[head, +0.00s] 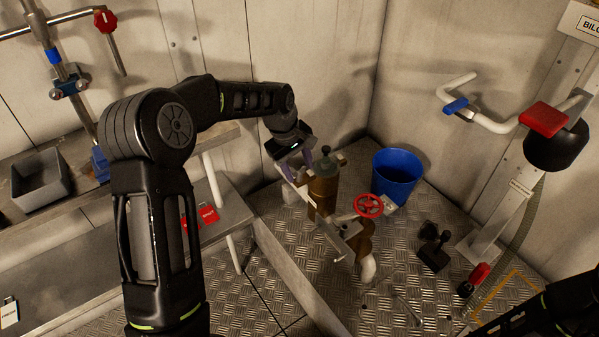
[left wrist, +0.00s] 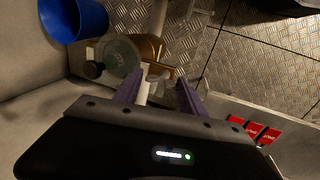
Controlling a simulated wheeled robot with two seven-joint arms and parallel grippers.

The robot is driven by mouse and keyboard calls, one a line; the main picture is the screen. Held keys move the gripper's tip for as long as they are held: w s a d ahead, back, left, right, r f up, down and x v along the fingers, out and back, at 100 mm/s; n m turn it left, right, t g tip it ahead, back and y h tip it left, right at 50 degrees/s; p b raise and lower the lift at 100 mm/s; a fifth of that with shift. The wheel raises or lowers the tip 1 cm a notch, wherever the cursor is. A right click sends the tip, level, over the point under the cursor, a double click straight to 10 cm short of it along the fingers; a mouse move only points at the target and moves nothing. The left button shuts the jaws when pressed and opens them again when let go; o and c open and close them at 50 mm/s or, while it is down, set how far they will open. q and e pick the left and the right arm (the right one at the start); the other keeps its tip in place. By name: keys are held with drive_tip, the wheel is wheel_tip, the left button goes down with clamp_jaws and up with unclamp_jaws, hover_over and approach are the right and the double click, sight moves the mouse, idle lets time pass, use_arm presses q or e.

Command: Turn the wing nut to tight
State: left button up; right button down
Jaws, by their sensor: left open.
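A brown canister (head: 322,190) with a dark knob on its lid stands on a pipe assembly. In the left wrist view its round grey-green lid (left wrist: 122,57) shows with the dark knob beside it. A small grey metal piece (left wrist: 160,84), which looks like the wing nut, lies at the canister's edge, between and just beyond my fingers. My left gripper (head: 298,168) is open at the canister's upper left side; its purple fingers also show in the left wrist view (left wrist: 160,92). I cannot tell whether they touch the nut. My right gripper is out of view.
A red handwheel (head: 369,205) and a blue bucket (head: 396,176) stand right of the canister. A low ledge (head: 300,275) runs in front. Red tags (head: 206,216) lie on the bench at left. A pipe with a red handle (head: 543,116) is at right.

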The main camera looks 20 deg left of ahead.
use_arm(q)
drive_tip(key=shift+x, duration=0.95)
drive_tip(key=shift+c, duration=0.5)
clamp_jaws()
